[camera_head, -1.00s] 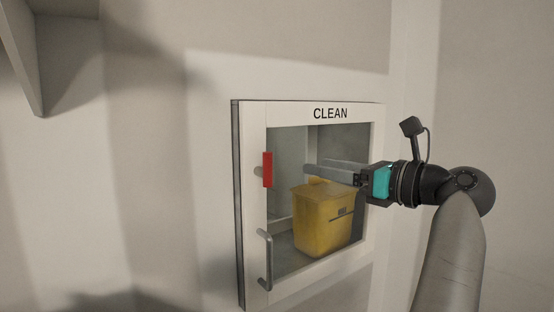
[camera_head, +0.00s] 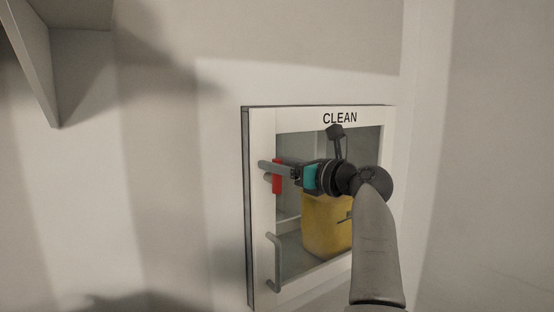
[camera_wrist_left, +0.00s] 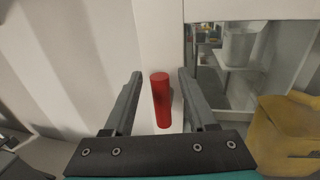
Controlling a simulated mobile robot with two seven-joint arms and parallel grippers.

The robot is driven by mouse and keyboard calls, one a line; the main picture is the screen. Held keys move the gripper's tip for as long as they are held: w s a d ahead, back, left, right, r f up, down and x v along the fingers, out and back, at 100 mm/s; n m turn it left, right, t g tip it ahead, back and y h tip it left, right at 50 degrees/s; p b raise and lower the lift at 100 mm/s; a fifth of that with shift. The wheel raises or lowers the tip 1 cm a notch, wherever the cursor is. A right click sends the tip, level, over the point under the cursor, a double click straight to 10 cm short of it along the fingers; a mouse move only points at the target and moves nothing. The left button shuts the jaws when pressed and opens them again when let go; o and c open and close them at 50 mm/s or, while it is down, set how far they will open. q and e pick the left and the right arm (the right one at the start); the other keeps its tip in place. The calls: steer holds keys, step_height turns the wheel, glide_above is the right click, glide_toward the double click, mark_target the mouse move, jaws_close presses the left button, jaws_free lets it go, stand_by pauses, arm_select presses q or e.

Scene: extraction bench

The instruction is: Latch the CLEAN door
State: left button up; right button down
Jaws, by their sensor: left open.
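The white-framed CLEAN door (camera_head: 262,220) has a glass pane and stands in the wall at centre right in the head view. Its red latch handle (camera_head: 277,185) hangs upright on the left side of the frame. My left gripper (camera_head: 264,170) is at the latch, with its fingers pointing left across the handle's upper part. In the left wrist view the red handle (camera_wrist_left: 161,100) stands between the two open fingers (camera_wrist_left: 160,74), with a gap on each side. The fingers partly cover the latch in the head view. My right gripper is out of view.
A grey pull handle (camera_head: 275,262) is fixed on the door below the latch. A yellow bin (camera_head: 322,225) stands behind the glass, partly hidden by my arm. A shelf or cabinet edge (camera_head: 35,60) is at upper left. The wall left of the door is clear.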

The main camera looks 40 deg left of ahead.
arm_select(q)
steer(key=shift+a, duration=0.3)
jaws_close()
stand_by(0.3)
